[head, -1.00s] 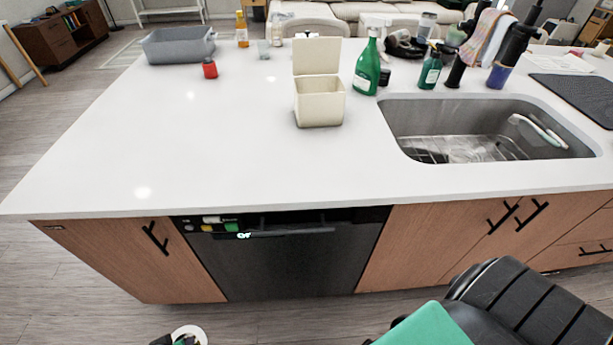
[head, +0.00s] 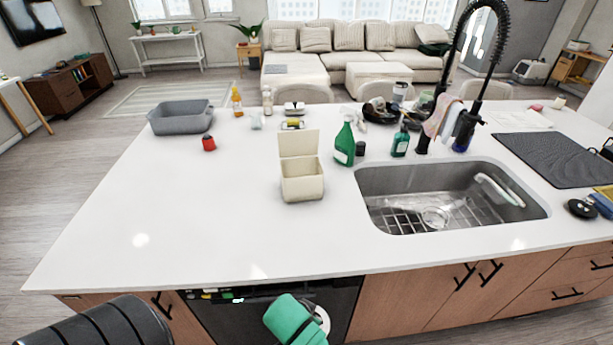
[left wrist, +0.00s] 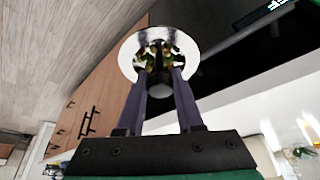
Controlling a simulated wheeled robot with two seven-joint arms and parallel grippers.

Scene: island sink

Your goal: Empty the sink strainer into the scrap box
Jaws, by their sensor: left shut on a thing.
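The sink strainer is a shiny round metal piece with a wide rim. It holds dark, green and yellowish scraps, seen in the left wrist view (left wrist: 135,52). My left gripper (left wrist: 161,76) is shut on it. In the head view the strainer's rim (head: 322,318) shows beside my green left gripper (head: 293,320), low in front of the dishwasher; the fingertips are hidden there. The scrap box (head: 302,187) is a cream box with its lid raised, standing on the counter left of the sink (head: 372,180). My right gripper is out of view.
A green spray bottle (head: 344,146), soap bottle (head: 400,143) and tall black faucet (head: 464,45) stand behind the sink. A grey tub (head: 181,120) and red jar (head: 208,142) sit at the back left. The counter's front left (head: 190,220) is clear.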

